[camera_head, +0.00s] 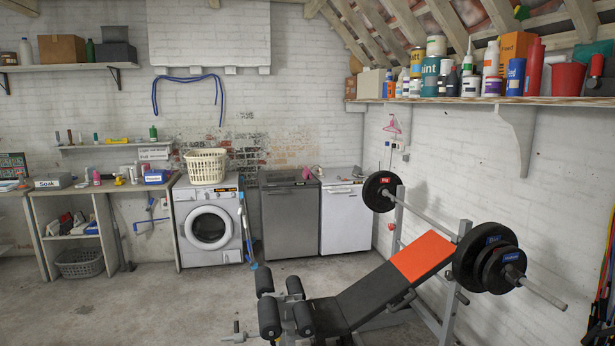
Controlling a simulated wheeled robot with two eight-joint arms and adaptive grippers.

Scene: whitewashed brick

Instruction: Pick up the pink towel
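I see no item that is clearly a pink towel. A small pink thing (309,173) lies on top of the appliances at the back, near the seam between the dark grey one (290,220) and the white one (341,218). It is too small to tell whether it is cloth. A pink hanger-like item (392,125) hangs on the right wall above a socket. Neither of my grippers is in view.
A weight bench (370,296) with a barbell (438,220) fills the right foreground. A washing machine (208,225) with a cream basket (206,166) on top stands left of the dark appliance. A workbench (60,192) is at left. The left-centre floor is clear.

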